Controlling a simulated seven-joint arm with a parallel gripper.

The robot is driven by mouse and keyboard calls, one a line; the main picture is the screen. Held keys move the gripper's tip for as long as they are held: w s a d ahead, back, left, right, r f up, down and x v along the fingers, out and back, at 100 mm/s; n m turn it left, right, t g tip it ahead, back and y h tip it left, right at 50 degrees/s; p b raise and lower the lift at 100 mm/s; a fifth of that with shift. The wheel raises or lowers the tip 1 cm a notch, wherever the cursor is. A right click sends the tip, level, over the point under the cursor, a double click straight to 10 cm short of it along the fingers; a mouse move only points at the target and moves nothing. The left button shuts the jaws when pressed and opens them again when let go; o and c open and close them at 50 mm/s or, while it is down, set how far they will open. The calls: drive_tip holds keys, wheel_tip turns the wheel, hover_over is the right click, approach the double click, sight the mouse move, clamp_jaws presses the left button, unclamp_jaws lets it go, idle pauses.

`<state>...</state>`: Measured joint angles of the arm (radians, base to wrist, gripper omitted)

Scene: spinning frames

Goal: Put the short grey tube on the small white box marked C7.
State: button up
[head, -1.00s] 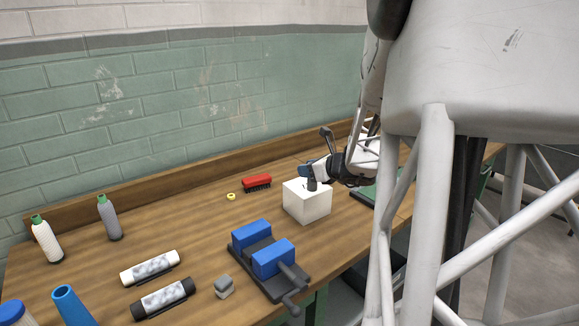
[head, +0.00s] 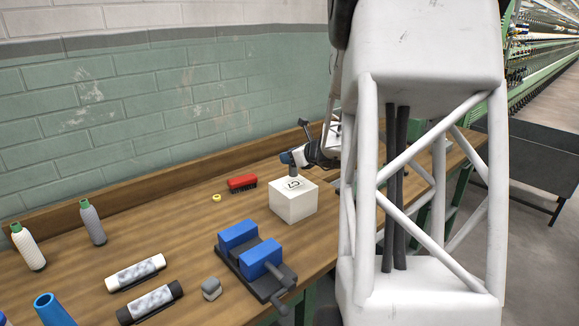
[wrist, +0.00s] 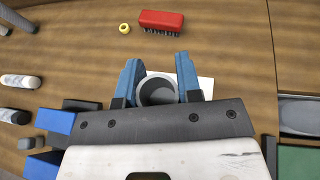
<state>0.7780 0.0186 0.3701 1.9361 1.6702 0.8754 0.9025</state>
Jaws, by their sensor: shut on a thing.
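The small white box (head: 293,207) stands on the bench, with the mark C7 showing on its top face. My gripper (head: 292,160) is at the far side of the box top, pointing down. It is shut on the short grey tube (head: 294,170), which hangs upright below the fingers near the box's back edge. Whether the tube touches the box, I cannot tell. In the wrist view the blue fingers of my gripper (wrist: 158,80) grip both sides of the tube (wrist: 157,94), seen end-on. Part of the box (wrist: 206,86) shows behind it, mostly hidden.
A red brush (head: 242,182) and a yellow ring (head: 216,197) lie left of the box. A blue-jawed vise (head: 250,260) stands in front, with a grey block (head: 211,288) beside it. Bare bench lies between.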

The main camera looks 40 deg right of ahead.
drive_tip(key=shift+f, duration=1.7)
drive_tip(key=shift+f, duration=0.15)
drive_tip(key=o, duration=0.9)
drive_tip(key=shift+r, duration=0.2)
drive_tip(key=v, duration=1.2)
